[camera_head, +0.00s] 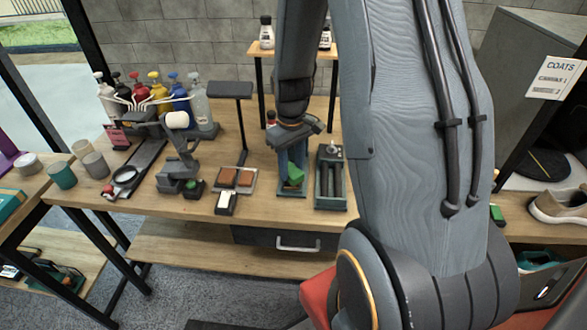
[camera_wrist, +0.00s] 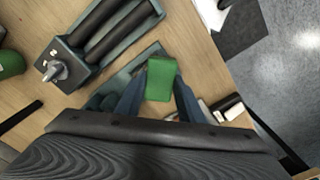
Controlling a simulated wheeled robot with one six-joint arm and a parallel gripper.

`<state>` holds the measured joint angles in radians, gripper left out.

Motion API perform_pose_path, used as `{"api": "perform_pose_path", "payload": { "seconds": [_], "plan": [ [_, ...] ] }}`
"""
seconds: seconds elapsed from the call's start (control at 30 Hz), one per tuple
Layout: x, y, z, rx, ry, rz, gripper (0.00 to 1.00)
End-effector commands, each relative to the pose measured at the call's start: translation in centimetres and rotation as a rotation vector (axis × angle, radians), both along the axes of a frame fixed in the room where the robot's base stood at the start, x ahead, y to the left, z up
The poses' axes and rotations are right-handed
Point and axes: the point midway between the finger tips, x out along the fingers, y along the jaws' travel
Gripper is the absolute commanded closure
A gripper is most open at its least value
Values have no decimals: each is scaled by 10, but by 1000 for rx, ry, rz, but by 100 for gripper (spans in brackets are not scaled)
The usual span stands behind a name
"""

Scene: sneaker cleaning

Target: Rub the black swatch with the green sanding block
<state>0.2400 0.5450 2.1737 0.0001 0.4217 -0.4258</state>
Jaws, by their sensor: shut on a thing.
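The green sanding block (camera_head: 295,174) is between the fingers of my gripper (camera_head: 291,165). In the wrist view the block (camera_wrist: 161,80) sits between my two blue-grey fingers (camera_wrist: 158,95), which are shut on it. It is over or in a blue-green tray (camera_head: 292,192); I cannot tell whether it touches the tray. I cannot pick out the black swatch for sure. A small stand at the left of the block holds two brown swatches (camera_head: 236,177).
A grey-green tray with dark rollers (camera_head: 331,190) stands close at the right; it also shows in the wrist view (camera_wrist: 105,35). A white-and-black item (camera_head: 226,203) lies near the front edge. A lamp-like stand (camera_head: 232,89) rises behind. Several bottles (camera_head: 160,92) stand at the back left.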

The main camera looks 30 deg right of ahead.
Motion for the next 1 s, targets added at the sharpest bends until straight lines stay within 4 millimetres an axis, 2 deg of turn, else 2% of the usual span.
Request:
{"api": "perform_pose_path", "payload": {
  "seconds": [0.53,1.0],
  "plan": [
    [0,1,50,0,0,3,94],
    [0,1,53,0,1,3,94]
  ]
}}
